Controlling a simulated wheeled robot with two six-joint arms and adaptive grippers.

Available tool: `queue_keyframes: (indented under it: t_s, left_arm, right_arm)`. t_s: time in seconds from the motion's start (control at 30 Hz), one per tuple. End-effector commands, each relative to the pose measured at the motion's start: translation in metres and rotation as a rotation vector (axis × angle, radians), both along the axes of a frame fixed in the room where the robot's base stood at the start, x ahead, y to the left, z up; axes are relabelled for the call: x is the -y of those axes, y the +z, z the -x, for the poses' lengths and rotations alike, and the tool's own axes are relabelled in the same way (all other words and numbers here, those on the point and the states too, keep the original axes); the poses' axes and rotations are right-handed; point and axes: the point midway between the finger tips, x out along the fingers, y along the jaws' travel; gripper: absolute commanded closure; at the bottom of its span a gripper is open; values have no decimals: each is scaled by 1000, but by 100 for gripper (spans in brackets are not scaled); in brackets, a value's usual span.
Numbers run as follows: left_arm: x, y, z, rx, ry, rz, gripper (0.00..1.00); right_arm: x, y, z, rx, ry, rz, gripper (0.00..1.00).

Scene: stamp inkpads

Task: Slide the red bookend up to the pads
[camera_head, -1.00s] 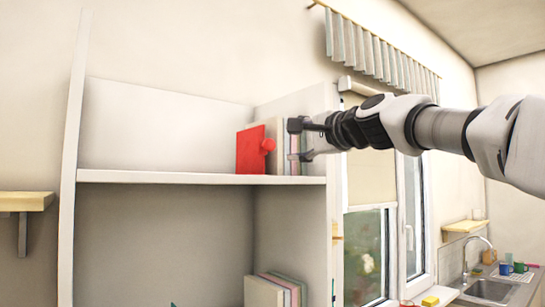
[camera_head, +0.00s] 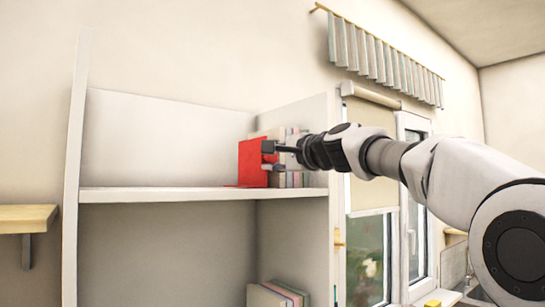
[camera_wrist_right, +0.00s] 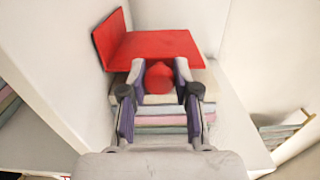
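The red bookend (camera_head: 251,163) stands on the upper shelf board, at the left end of a row of upright pads (camera_head: 290,180). In the right wrist view the bookend (camera_wrist_right: 160,45) shows its red panel and round red knob (camera_wrist_right: 160,78). The pale and pastel pads (camera_wrist_right: 160,121) show between and below my fingers; I cannot tell whether they touch the bookend. My right gripper (camera_head: 268,152) is at the knob, in front of the pads. In the wrist view its fingers (camera_wrist_right: 160,70) are closed in on both sides of the knob. My left gripper is out of view.
The white shelf board (camera_head: 160,195) is clear left of the bookend. The unit's right side wall (camera_head: 300,110) stands close by the pads. More pads (camera_head: 275,293) stand on the lower level. A window (camera_head: 370,260) is to the right.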

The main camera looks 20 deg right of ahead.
Motion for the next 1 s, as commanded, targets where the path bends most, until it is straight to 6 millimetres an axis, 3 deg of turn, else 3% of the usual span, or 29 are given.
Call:
queue_keyframes:
  t_s: [0.23,0.43,0.67,0.7,0.73,0.77,1.0]
  left_arm:
    - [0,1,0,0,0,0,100]
    - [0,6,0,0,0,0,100]
    - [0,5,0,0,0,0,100]
    - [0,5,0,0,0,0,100]
    - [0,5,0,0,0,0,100]
    - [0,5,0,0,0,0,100]
    - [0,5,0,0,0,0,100]
  right_arm:
    - [2,1,-1,1,-1,-1,100]
    - [22,2,-8,2,-1,-2,100]
    - [22,1,-8,2,-1,-2,100]
    - [22,1,-8,2,-1,-1,60]
    - [22,1,-8,2,-1,-1,50]
    - [22,1,-8,2,-1,-1,45]
    - [22,0,-8,1,0,0,45]
